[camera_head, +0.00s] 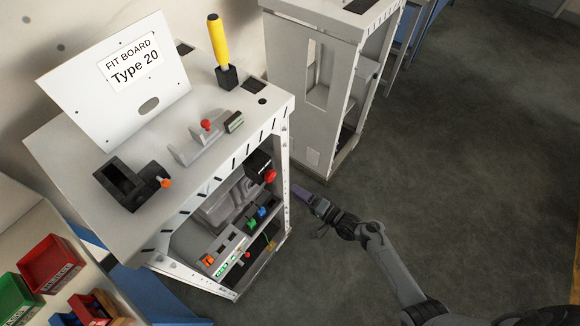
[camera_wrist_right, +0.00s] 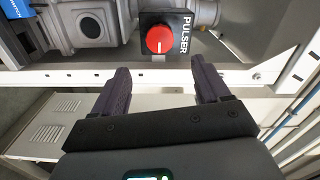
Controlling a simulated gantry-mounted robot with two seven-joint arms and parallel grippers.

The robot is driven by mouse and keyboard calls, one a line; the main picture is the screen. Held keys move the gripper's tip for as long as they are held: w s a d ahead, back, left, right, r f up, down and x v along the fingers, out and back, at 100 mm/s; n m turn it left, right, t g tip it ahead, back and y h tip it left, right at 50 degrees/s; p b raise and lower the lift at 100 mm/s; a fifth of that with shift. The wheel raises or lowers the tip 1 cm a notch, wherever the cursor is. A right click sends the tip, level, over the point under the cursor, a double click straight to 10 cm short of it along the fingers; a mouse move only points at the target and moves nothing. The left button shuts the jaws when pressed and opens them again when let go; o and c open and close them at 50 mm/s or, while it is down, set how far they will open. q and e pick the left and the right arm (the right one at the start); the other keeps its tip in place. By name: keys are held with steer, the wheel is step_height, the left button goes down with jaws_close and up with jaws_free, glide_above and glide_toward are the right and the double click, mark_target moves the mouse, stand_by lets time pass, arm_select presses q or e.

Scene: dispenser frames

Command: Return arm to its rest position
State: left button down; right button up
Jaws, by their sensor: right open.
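My right arm comes in from the lower right of the head view. Its gripper (camera_head: 304,196) is beside the front right side of the white dispenser frame (camera_head: 200,190), apart from it. In the right wrist view the two dark fingers of this gripper (camera_wrist_right: 160,88) are spread with nothing between them. Just beyond the fingertips is a red round button on a black box marked PULSER (camera_wrist_right: 160,39). The same red button shows in the head view (camera_head: 270,176). My left gripper is not in view.
A FIT BOARD Type 20 sign (camera_head: 118,82) and a yellow-handled tool (camera_head: 217,40) stand on the frame's top. A second grey-white frame (camera_head: 318,75) stands behind. Red bins (camera_head: 50,264) and a green bin (camera_head: 15,300) are at lower left. Floor on the right (camera_head: 460,150) is clear.

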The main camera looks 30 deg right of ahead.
steer(key=s+a+f+n+g, duration=0.3)
steer(key=s+a, duration=0.1)
steer(key=s, duration=0.7)
steer(key=s+r+n+g+h, duration=0.6)
steer(key=s+r+n+h, duration=0.15)
steer(key=r, duration=0.65)
steer(key=s+d+n+g, duration=0.2)
steer(key=s+d+g, duration=0.15)
steer(key=s, duration=0.35)
step_height(320, 180, up, 23)
steer(key=p, duration=2.3)
steer(key=shift+w+a, duration=0.25)
steer(key=shift+a, duration=0.2)
